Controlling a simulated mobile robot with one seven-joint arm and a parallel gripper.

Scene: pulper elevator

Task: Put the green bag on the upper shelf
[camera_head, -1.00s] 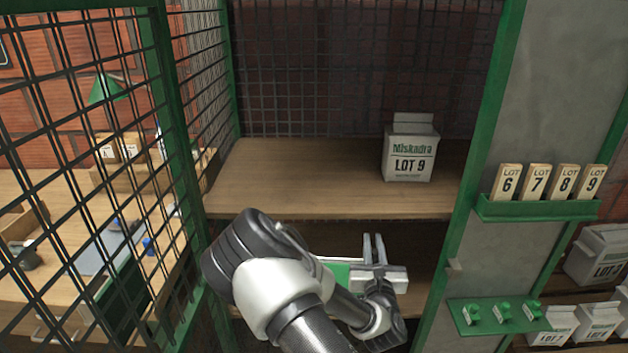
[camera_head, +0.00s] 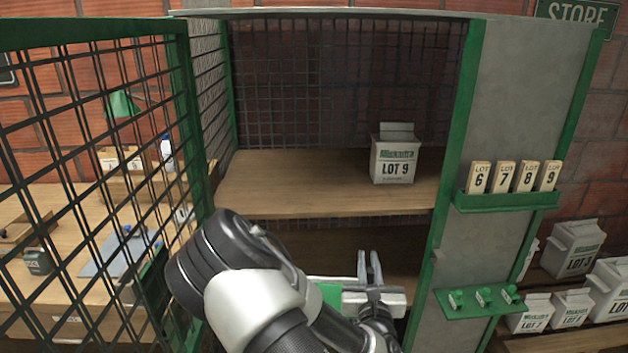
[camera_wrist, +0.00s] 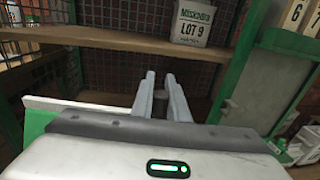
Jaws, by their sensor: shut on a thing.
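My gripper (camera_head: 369,262) is low in front of the shelves, below the front edge of the upper shelf (camera_head: 300,190). Its two fingers point up and show close together in the wrist view (camera_wrist: 161,95). A flat green thing with a pale top edge, which I take for the green bag (camera_head: 331,294), is at the gripper's left side. It also shows in the wrist view (camera_wrist: 38,122), partly hidden by the gripper body. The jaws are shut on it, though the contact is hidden. The upper shelf is bare wood at left and middle.
A white LOT 9 carton (camera_head: 394,160) stands at the right of the upper shelf. Wire mesh closes the back and left, and a mesh door (camera_head: 85,190) stands at left. A grey panel (camera_head: 500,120) with number tags (camera_head: 527,176) is at right.

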